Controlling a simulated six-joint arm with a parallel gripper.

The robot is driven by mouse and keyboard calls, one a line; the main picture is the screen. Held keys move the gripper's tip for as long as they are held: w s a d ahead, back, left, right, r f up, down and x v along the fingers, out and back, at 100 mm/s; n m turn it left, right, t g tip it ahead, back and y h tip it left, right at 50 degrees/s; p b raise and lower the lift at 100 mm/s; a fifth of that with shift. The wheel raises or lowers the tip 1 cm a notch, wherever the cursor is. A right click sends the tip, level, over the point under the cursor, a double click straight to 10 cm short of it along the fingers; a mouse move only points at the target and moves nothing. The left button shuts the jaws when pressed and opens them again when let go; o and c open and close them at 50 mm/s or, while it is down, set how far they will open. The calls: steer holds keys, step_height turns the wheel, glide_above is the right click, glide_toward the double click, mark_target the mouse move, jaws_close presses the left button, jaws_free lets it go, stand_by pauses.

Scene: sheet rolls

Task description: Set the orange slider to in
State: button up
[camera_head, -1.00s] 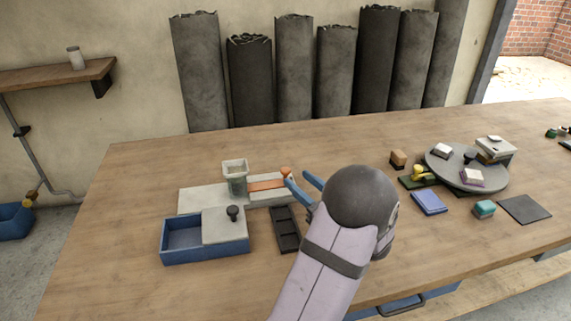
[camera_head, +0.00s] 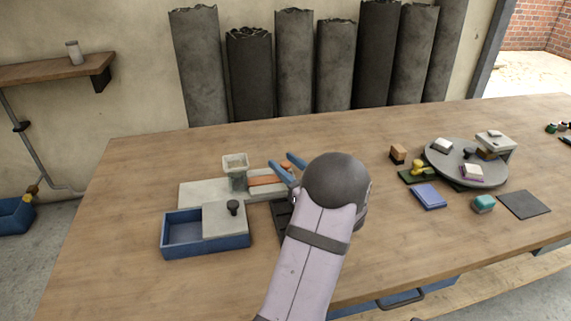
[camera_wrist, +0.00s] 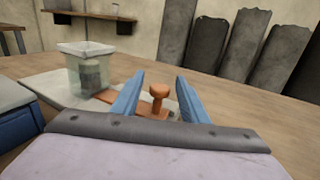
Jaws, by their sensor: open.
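The orange slider (camera_head: 266,181) is a flat orange bar lying in a light grey base (camera_head: 205,192) on the table. Its upright knob (camera_wrist: 159,92) shows clearly in the wrist view, with the bar running left from it towards a clear square container (camera_head: 236,170). My gripper (camera_head: 285,164) is open over the knob end of the slider. In the wrist view my two blue fingers (camera_wrist: 160,97) stand on either side of the knob, with visible gaps. In the head view my fingers partly hide the knob.
A blue box (camera_head: 206,247) with a grey sliding lid and black knob (camera_head: 233,207) is at the front left. A dark tray (camera_head: 283,221) lies partly under my arm. A round grey turntable (camera_head: 440,161) with small items stands right. The table's middle back is clear.

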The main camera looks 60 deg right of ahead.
mark_target(273, 178)
jaws_close()
steer(key=shift+w+a+b, duration=0.3)
steer(key=shift+w+a, duration=1.05)
steer(key=shift+w, duration=0.05)
jaws_free()
steer(key=shift+s, duration=0.15)
steer(key=shift+v, duration=3.6)
